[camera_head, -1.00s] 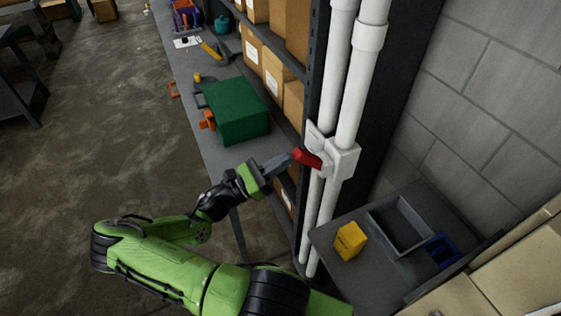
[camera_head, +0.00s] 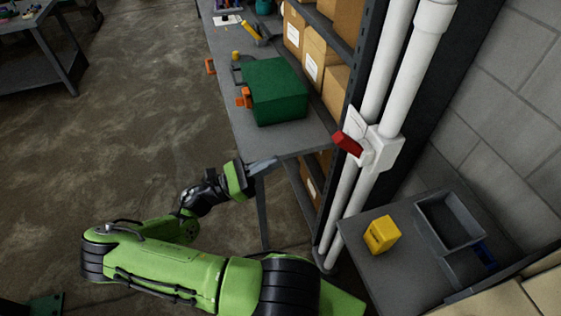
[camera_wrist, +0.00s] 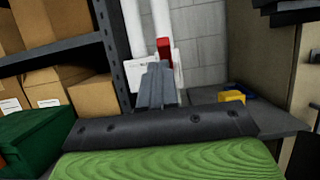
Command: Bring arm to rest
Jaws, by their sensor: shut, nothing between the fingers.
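My green and black arm reaches across the lower part of the head view. My gripper (camera_head: 264,165) is shut and empty, near the front edge of the long grey bench. It stands to the left of the red valve handle (camera_head: 348,144) on the white pipes, with a clear gap between them. In the wrist view my shut gripper (camera_wrist: 157,72) points toward the white pipes, and the red handle (camera_wrist: 164,50) shows just behind its fingertips.
A green box (camera_head: 277,92) sits on the long bench (camera_head: 229,80) beside shelves of cardboard boxes (camera_head: 318,65). White pipes (camera_head: 411,80) rise at the right. A small grey table (camera_head: 378,275) holds a yellow block (camera_head: 382,235) and a grey bin (camera_head: 450,222). Open floor lies left.

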